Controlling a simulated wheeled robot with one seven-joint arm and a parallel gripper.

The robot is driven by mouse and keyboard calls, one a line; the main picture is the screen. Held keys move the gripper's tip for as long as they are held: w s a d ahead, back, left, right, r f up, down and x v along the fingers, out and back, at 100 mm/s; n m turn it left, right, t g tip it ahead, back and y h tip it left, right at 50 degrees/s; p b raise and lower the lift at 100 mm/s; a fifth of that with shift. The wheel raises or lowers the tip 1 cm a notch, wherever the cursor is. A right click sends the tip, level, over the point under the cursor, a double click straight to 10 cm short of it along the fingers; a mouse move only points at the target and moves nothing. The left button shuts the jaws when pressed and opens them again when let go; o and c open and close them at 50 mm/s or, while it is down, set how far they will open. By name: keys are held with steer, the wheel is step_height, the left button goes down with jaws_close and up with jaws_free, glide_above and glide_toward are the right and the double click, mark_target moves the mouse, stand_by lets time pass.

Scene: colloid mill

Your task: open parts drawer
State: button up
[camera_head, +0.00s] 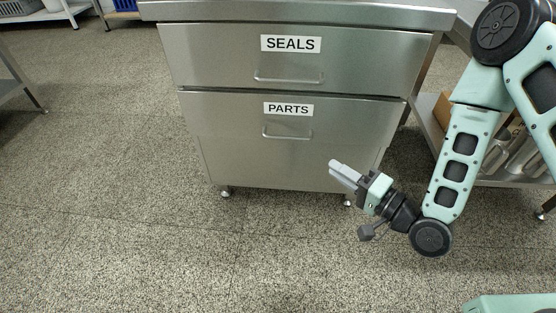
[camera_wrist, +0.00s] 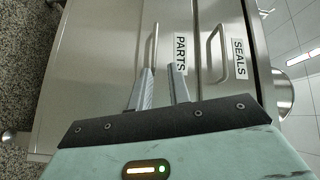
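The parts drawer (camera_head: 235,118) is the lower steel drawer of a cabinet, with a "PARTS" label (camera_head: 288,109). Its front looks flush, so it appears shut. Its bar handle (camera_head: 287,136) is below the label. In the wrist view the view is turned sideways, and the handle (camera_wrist: 155,45) shows beyond the fingertips, with the label (camera_wrist: 181,52) to its right. My gripper (camera_head: 334,168) is in front of the cabinet, lower and to the right of the handle, not touching it. In the wrist view my gripper (camera_wrist: 163,67) has its two fingers apart with nothing between them.
The seals drawer (camera_head: 215,55) sits above and is shut, with its own handle (camera_head: 288,80). A steel worktop (camera_head: 300,12) overhangs it. A low shelf with metal items (camera_head: 520,155) stands at the right. The floor (camera_head: 110,180) in front and to the left is clear.

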mark_target(291, 138)
steer(key=shift+w+a+f+m+t+b, duration=0.2)
steer(key=shift+w+a+m+t+b, duration=0.2)
steer(key=shift+w+a+b, duration=1.25)
steer(key=shift+w+a+f+m+t+b, duration=0.2)
steer(key=shift+w+a+m+t+b, duration=0.25)
steer(key=shift+w+a+b, duration=1.15)
steer(key=shift+w+a+f+m+t+b, duration=0.25)
steer(key=shift+w+a+m+b, duration=0.4)
steer(key=shift+w+a, duration=1.85)
steer(key=shift+w+d, duration=0.15)
steer(key=shift+d, duration=0.05)
jaws_close()
